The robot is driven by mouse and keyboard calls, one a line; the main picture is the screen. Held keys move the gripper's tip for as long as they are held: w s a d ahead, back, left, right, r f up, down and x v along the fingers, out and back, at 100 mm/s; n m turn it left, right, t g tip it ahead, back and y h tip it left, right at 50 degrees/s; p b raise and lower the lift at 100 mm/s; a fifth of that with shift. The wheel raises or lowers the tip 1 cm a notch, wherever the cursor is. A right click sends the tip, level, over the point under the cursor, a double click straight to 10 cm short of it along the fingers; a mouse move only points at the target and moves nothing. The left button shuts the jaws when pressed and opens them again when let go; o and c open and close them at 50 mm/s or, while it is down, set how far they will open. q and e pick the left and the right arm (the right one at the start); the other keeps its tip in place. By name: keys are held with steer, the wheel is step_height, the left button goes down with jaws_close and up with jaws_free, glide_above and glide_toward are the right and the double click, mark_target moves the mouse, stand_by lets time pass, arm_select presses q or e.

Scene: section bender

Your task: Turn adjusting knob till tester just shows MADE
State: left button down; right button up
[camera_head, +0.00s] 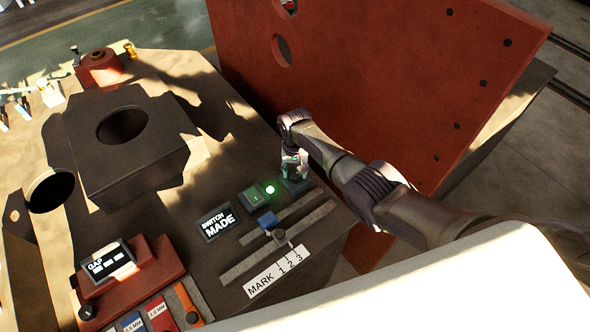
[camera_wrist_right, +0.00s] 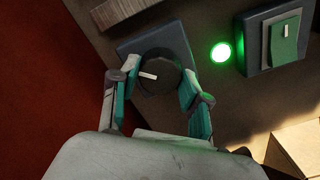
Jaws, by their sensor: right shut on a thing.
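The adjusting knob (camera_wrist_right: 155,75) is round and black with a white pointer line, on a dark square base. My right gripper (camera_wrist_right: 158,85) is shut on the knob, one finger on each side. In the head view my right gripper (camera_head: 294,168) reaches down over the knob base (camera_head: 297,186) and hides most of the knob. The tester display (camera_head: 218,222) reads "SWITCH MADE" in white on black. A round green lamp (camera_head: 270,189) is lit beside the knob; it also shows in the wrist view (camera_wrist_right: 221,53). My left gripper is not in view.
A green rocker switch (camera_head: 251,198) sits left of the lamp. A slider scale (camera_head: 276,272) marked 1, 2, 3 and a gap gauge (camera_head: 108,262) lie nearer. A tall red plate (camera_head: 400,80) stands close behind my right arm. A dark block (camera_head: 130,150) stands at left.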

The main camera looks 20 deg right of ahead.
mark_target(295, 172)
stand_by(0.3)
steer(key=o, duration=1.1)
steer(key=shift+o, duration=0.2)
step_height(295, 172, up, 12)
